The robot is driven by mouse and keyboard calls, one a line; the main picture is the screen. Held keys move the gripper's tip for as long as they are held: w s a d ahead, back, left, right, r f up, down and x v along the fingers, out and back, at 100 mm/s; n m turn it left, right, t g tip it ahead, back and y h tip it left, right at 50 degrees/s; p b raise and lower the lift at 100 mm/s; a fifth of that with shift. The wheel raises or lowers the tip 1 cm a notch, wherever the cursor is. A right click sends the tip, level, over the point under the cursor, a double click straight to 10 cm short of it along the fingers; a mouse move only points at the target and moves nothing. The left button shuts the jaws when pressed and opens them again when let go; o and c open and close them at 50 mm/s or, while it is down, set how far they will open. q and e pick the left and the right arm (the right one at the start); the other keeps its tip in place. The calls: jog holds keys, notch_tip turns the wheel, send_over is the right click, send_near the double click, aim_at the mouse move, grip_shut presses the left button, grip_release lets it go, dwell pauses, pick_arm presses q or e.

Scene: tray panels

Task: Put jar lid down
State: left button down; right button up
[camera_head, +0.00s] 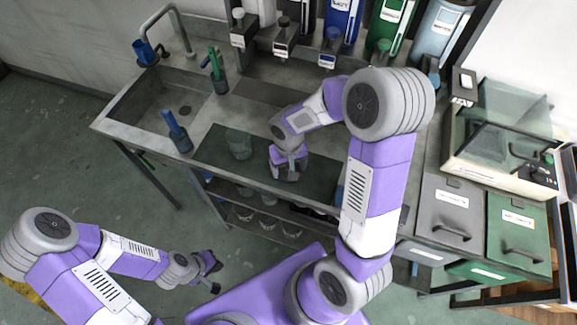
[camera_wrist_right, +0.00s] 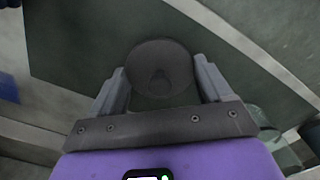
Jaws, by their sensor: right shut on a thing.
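That gripper is shut on the lid. In the head view my right gripper (camera_head: 288,172) is low over the right part of the dark mat (camera_head: 225,170); whether the lid touches the mat cannot be told. A clear greenish jar (camera_head: 239,145) stands on the mat, left of this gripper. My left gripper (camera_head: 213,272) is empty, with its fingers apart, over the floor in front of the counter.
A sink (camera_head: 155,100) with a tap is at the left of the counter. A blue-handled brush (camera_head: 176,132) and a green-handled one (camera_head: 216,70) stand in holders near it. Dispensers line the back. A glass-lidded box (camera_head: 505,150) stands at the right. Bowls sit on the shelf below.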

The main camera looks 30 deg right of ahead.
jog(key=shift+f, duration=0.2)
jog(key=o, duration=0.9)
jog(key=shift+o, duration=0.2)
jog(key=shift+r, duration=0.1)
jog(key=shift+r, duration=0.2)
notch_tip(320, 180, up, 12)
jog(key=p, duration=0.2)
jog(key=shift+p, duration=0.4)
jog(key=shift+f, duration=0.1)
